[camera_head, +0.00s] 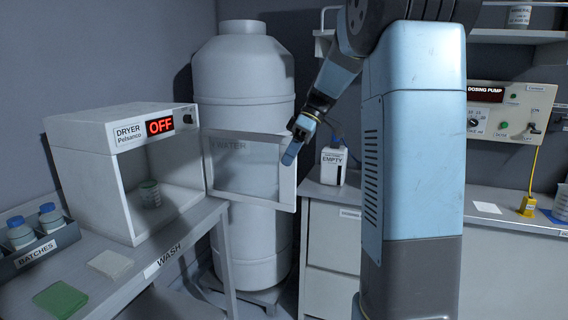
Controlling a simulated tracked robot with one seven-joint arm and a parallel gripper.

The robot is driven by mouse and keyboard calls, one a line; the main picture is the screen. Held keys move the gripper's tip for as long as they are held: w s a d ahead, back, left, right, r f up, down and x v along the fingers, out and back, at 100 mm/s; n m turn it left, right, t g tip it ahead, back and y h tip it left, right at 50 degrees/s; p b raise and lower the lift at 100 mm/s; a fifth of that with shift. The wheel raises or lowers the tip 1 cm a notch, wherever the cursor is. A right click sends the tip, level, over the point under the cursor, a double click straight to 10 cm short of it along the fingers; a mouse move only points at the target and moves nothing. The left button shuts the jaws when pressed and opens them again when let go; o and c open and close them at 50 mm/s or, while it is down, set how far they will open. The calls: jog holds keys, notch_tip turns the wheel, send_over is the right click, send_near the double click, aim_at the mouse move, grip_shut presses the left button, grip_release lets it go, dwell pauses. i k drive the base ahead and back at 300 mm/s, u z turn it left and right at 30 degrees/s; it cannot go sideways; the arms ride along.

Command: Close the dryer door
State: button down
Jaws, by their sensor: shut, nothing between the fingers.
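The white dryer (121,132) stands on the wash bench at the left, with a red OFF display. The dryer door (247,184), a see-through panel in a pale frame, is swung out to the right of the dryer, in front of the big white tank. My gripper (290,157) is shut and empty, with its tip at the door's outer right edge. I cannot tell if it touches the door.
The large tank (243,80) stands behind the door. A bottle marked EMPTY (334,165) stands on the right counter. The batches tray (40,253) with blue-capped bottles, a green cloth (60,299) and a pale pad (110,264) lie on the wash bench (170,262).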

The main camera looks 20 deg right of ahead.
aim_at(286, 201)
jog(key=k, duration=0.45)
jog(key=z, duration=0.45)
jog(key=i, duration=1.35)
jog(key=u, duration=0.3)
